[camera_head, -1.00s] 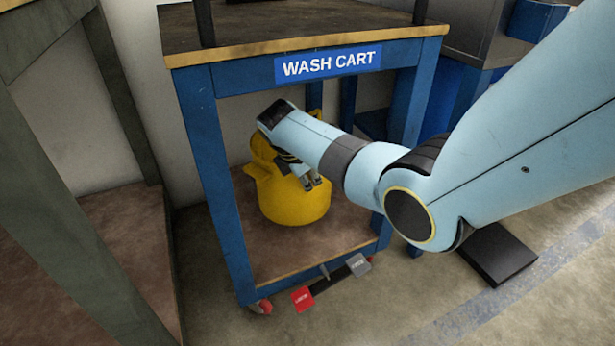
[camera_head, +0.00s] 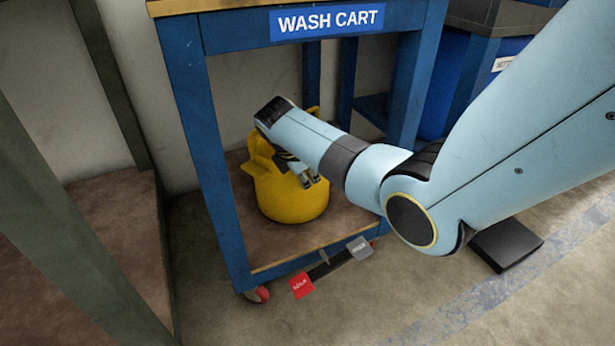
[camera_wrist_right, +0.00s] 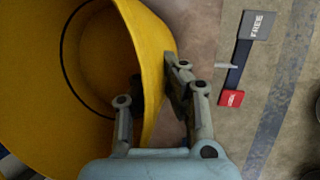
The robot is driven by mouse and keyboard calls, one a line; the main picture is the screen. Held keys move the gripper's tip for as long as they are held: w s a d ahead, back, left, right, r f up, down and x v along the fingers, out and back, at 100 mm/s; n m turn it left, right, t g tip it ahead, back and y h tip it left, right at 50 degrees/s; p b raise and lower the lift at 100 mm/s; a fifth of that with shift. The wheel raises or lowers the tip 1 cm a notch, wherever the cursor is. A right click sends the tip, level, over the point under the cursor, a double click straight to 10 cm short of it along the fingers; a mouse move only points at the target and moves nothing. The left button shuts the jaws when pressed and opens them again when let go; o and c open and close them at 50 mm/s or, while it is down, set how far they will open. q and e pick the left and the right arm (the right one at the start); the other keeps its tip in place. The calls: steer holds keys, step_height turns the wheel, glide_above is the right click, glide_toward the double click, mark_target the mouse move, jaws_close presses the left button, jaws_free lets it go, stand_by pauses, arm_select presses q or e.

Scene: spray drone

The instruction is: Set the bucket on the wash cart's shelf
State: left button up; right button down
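The yellow bucket (camera_head: 285,200) is inside the blue-framed wash cart (camera_head: 215,170), upright over its brown lower shelf (camera_head: 262,257). I cannot tell whether its base touches the shelf. My right gripper (camera_head: 310,181) is at the bucket's rim. In the right wrist view, the right gripper (camera_wrist_right: 154,80) has one finger inside the bucket (camera_wrist_right: 40,65) and one outside, closed on its wall. My arm hides part of the bucket's upper right side. My left gripper is not in view.
A red pedal (camera_head: 302,285) and a grey FREE pedal (camera_head: 360,247) stick out at the cart's lower front. The cart's blue legs stand on both sides. A dark bench frame (camera_head: 75,210) is at left. A black block (camera_head: 506,244) lies on the floor at right.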

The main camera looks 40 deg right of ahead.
steer(key=shift+f, duration=0.5)
stand_by(0.5)
steer(key=c, duration=1.4)
jaws_free()
step_height(320, 180, up, 10)
